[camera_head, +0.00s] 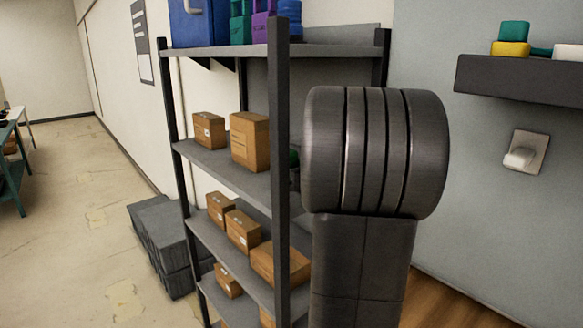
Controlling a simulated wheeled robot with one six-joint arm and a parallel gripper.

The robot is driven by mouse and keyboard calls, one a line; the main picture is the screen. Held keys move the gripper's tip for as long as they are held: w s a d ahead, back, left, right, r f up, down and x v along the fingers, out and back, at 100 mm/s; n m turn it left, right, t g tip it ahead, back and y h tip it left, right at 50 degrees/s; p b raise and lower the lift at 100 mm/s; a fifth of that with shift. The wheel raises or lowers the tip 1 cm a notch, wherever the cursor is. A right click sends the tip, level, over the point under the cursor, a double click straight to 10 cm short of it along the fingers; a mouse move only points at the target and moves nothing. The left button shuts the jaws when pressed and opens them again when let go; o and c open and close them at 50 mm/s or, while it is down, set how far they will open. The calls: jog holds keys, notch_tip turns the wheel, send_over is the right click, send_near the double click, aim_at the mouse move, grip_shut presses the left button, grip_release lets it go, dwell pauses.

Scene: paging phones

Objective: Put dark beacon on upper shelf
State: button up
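I cannot make out a dark beacon for certain. A metal rack stands in the middle, and its upper shelf (335,50) holds blue, teal and purple items. A separate dark wall shelf (510,78) at the upper right holds a teal item (513,31), a yellow item (510,49) and a white item at the picture edge. My thick dark arm link covers the right side of the rack. My gripper is not visible.
Cardboard boxes (250,141) stand on the rack's lower shelves. Grey crates (163,232) are stacked on the floor left of the rack. A white switch or socket (525,152) is on the right wall. The floor at left is open, with a teal-framed table (17,168) at the far left edge.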

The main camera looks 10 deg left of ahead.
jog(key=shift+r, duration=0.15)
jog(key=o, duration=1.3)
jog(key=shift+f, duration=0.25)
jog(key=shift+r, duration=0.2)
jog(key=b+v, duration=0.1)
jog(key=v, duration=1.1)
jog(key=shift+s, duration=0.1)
